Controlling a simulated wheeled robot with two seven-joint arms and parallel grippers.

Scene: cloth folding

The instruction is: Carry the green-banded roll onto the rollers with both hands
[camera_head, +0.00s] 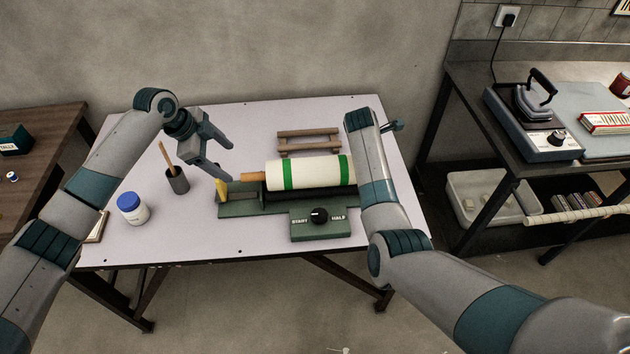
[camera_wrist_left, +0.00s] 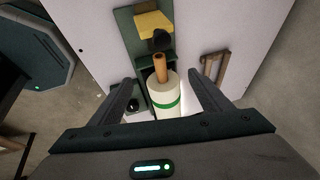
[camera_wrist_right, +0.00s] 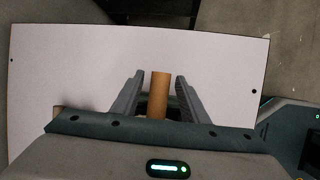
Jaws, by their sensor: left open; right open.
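The white roll with green bands (camera_head: 310,173) lies lengthwise over the green roller stand (camera_head: 235,209), in front of the wooden rack (camera_head: 310,134). Its tan core sticks out at the left end (camera_head: 254,177). My left gripper (camera_head: 229,163) is open, above and left of that end; the left wrist view shows the core (camera_wrist_left: 160,70) and roll ahead between its fingers. My right gripper (camera_wrist_right: 160,76) is open, with the other core end (camera_wrist_right: 160,95) between its fingers. My right forearm hides the roll's right end in the head view. The rollers are mostly hidden under the roll.
A START/HOLD knob box (camera_head: 320,225) projects at the stand's front, and a yellow piece (camera_head: 221,190) sits at its left end. A brush cup (camera_head: 178,181) and blue-lidded jar (camera_head: 132,208) stand at the left. The table's back left is clear.

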